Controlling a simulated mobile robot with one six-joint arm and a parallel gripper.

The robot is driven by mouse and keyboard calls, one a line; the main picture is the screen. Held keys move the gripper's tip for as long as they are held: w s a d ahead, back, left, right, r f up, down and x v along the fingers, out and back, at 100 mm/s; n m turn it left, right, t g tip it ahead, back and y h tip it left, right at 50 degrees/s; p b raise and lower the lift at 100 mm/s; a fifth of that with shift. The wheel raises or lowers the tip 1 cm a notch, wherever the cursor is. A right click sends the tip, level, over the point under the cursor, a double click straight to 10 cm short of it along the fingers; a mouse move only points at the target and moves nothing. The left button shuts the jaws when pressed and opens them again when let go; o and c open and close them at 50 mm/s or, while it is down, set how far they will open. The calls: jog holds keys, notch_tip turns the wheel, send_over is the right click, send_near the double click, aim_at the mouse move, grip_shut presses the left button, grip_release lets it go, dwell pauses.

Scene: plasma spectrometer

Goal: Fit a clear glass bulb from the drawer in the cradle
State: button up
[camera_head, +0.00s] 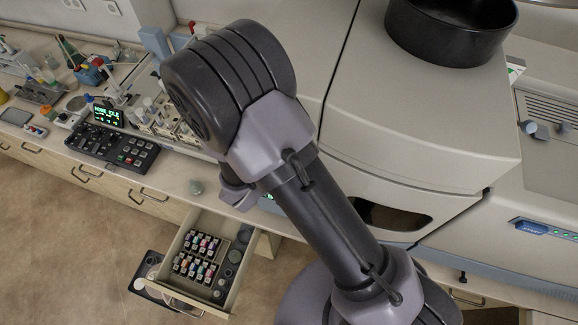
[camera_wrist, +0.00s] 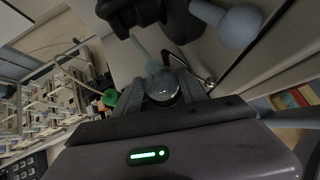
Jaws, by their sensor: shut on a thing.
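In the wrist view my gripper (camera_wrist: 162,92) is shut on a clear glass bulb (camera_wrist: 160,82), whose narrow end points up in the picture. Just beyond it is a dark bracket (camera_wrist: 145,14), which may be the cradle, with a blue-grey rounded knob (camera_wrist: 238,27) to its right. I cannot tell whether the bulb touches the bracket. In the head view my arm hides the gripper and the bulb. The open drawer (camera_head: 247,262) at lower centre holds rows of small coloured vials and several dark round items.
A large beige instrument (camera_head: 420,120) fills the right, with a black round vessel (camera_head: 450,30) on top. A keypad console (camera_head: 110,146) and lab ware crowd the counter at left.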

jog(key=shift+f+b, duration=1.5)
jog(key=shift+b, duration=0.2)
jog(key=o, duration=1.4)
jog(key=shift+o, duration=0.2)
jog(key=p+v, duration=0.1)
jog(key=v, duration=1.6)
jog(key=shift+r, duration=0.2)
